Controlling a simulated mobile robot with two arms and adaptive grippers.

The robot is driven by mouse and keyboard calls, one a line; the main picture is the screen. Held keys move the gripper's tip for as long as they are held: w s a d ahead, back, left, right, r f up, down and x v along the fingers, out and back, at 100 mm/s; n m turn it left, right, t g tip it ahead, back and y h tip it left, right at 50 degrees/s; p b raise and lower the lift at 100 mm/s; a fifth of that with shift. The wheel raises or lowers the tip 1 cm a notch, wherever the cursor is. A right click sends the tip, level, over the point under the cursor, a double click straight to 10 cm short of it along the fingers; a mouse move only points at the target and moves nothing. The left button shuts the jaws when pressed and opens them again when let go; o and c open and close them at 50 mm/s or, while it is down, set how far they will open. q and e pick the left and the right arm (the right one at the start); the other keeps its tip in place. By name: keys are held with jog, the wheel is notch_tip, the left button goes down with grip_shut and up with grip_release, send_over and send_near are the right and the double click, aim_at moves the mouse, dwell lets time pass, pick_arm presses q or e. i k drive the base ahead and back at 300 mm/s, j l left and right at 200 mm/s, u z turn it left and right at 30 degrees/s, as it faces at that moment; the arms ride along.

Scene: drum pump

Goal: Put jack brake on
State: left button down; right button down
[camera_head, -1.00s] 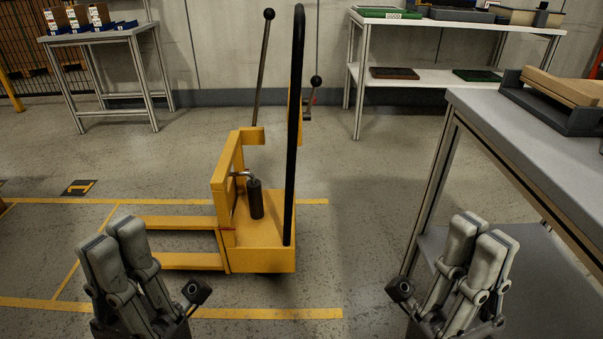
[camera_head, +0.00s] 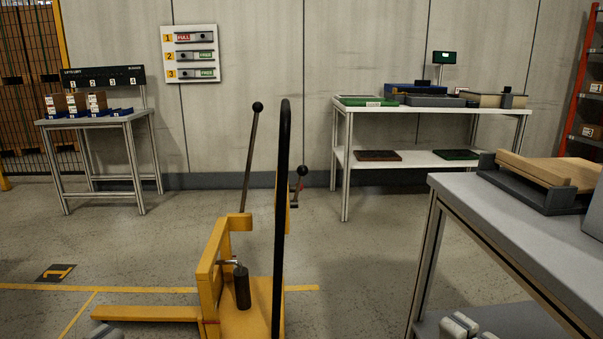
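The yellow pallet jack (camera_head: 212,270) stands on the floor, left of centre, with its fork pointing left. A long lever with a black ball knob (camera_head: 257,107) rises from it, and a tall black handle (camera_head: 282,200) stands at its right side. A second, smaller black knob (camera_head: 302,171) with a short arm sits just right of the handle. A dark cylinder (camera_head: 242,287) stands on its base. I cannot tell which part is the brake.
A grey table (camera_head: 480,200) with a tray of boards (camera_head: 545,170) stands close at the right. A white shelf table (camera_head: 430,160) and a small left table (camera_head: 95,119) stand by the back wall. A numbered sign (camera_head: 190,54) hangs there. Floor around the jack is open.

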aim_at(303, 171)
jog(key=i+l+u, duration=0.2)
jog(key=i, duration=0.3)
jog(key=i+l+u, duration=0.15)
jog(key=i+l, duration=0.15)
jog(key=i, duration=0.2)
jog(key=i+l+u, duration=0.2)
jog(key=i+l, duration=0.15)
jog(key=i+j, duration=0.15)
jog(key=i, duration=0.15)
